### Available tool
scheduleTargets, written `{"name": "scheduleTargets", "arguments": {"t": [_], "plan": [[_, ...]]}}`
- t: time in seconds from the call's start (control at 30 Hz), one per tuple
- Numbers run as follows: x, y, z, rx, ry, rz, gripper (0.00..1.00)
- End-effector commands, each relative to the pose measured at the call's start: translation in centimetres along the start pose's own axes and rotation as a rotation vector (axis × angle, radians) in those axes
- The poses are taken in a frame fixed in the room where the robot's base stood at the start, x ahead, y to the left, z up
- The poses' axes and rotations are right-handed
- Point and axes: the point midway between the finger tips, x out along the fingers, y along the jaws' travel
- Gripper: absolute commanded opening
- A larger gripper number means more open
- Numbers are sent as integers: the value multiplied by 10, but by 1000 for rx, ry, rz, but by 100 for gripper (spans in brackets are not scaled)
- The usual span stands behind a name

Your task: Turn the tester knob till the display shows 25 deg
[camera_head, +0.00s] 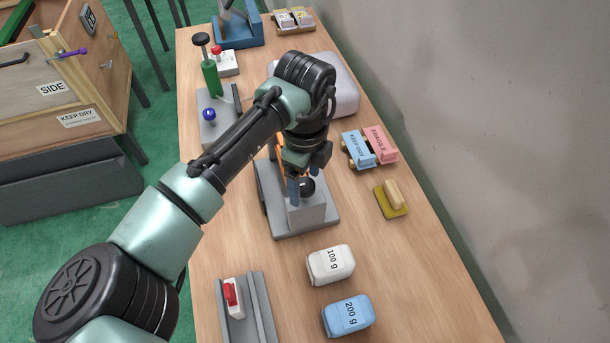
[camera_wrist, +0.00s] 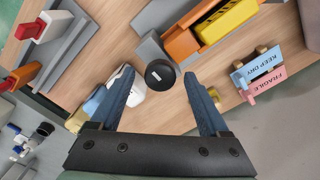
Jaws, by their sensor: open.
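The tester (camera_head: 306,213) is a grey block on a grey base plate in the middle of the table. Its round black knob (camera_head: 307,185) is on top of the block, and it also shows in the wrist view (camera_wrist: 160,74) with a small light mark near its centre. My gripper (camera_head: 300,191) is open above the tester. In the wrist view its two blue fingers stand apart on either side of the knob, with gaps visible. I cannot tell how far above the knob the fingertips are. No display reading is visible in either view.
Orange (camera_wrist: 181,42) and yellow (camera_wrist: 228,18) parts are close to the knob. A white 100 g weight (camera_head: 331,265) and a blue 200 g weight (camera_head: 348,316) lie in front.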

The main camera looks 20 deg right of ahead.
Motion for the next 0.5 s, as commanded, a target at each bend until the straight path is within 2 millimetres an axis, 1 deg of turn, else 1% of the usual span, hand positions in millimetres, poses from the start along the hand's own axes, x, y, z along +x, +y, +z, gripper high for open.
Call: {"name": "scheduleTargets", "arguments": {"t": [0.07,0.1,0.17,0.2,0.27,0.3,0.37,0.5], "plan": [[0,0,0,0,0,0,79],[0,0,0,0,0,0,72],[0,0,0,0,0,0,61],[0,0,0,0,0,0,54],[0,0,0,0,0,0,43],[0,0,0,0,0,0,36],[-1,0,0,0,0,0,25],[-1,0,0,0,0,0,0]]}}
